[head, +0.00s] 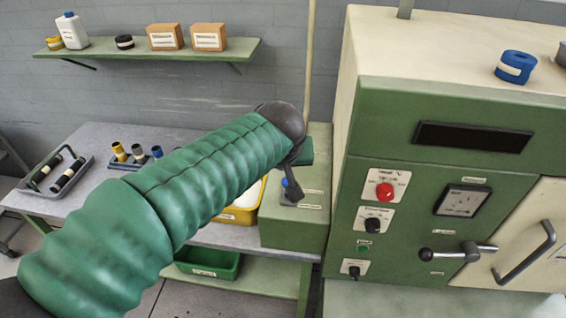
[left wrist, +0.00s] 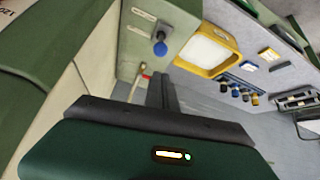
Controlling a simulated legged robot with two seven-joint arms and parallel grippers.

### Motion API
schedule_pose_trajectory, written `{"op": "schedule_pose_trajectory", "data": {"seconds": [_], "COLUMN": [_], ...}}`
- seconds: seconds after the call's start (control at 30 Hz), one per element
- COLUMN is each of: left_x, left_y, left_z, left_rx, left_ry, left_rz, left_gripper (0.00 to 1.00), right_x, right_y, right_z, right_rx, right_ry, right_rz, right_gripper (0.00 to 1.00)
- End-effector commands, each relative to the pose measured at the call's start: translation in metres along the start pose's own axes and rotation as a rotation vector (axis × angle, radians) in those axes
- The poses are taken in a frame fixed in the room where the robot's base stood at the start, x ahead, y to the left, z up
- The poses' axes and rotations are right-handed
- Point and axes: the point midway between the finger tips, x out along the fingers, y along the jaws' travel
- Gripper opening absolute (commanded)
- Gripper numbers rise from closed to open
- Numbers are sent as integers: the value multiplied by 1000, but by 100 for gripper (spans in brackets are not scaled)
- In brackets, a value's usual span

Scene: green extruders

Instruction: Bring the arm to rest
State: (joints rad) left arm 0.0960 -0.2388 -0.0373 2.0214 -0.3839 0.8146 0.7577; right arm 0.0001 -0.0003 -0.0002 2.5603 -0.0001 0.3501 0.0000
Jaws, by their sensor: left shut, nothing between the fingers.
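My left arm reaches in from the left in a ribbed green sleeve in the head view. Its dark gripper (head: 293,188) hangs over the small green box (head: 290,232) beside the big machine. In the left wrist view the dark fingers (left wrist: 160,80) are together, with nothing seen between them. A blue knob (left wrist: 160,48) on the box shows beyond them, and it looks apart from the fingers in that view. My right gripper is not in view.
The green and cream machine (head: 400,140) with a red knob (head: 385,191) stands close on the right. The grey bench (head: 105,135) carries a rack of coloured plugs (head: 120,152), a tray (head: 28,183) and a yellow bin (head: 240,216). A shelf (head: 110,48) hangs behind.

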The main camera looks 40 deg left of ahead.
Motion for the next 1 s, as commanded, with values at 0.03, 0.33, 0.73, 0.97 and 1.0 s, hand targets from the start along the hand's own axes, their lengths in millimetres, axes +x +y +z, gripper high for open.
{"op": "schedule_pose_trajectory", "data": {"seconds": [0.03, 0.33, 0.73, 0.97, 1.0], "left_x": [0, 0, 95, 113, 113], "left_y": [0, -1, 28, 15, 15], "left_z": [0, 0, 181, 268, 270], "left_rx": [-1, -1, 455, 646, 653], "left_ry": [0, 0, -301, -405, -406], "left_rz": [-1, -1, 155, 230, 233], "left_gripper": [0, 0, 0, 0, 0], "right_x": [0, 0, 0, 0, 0], "right_y": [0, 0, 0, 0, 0], "right_z": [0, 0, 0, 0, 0], "right_rx": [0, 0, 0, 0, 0], "right_ry": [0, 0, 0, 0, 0], "right_rz": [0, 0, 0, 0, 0], "right_gripper": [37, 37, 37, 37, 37]}}
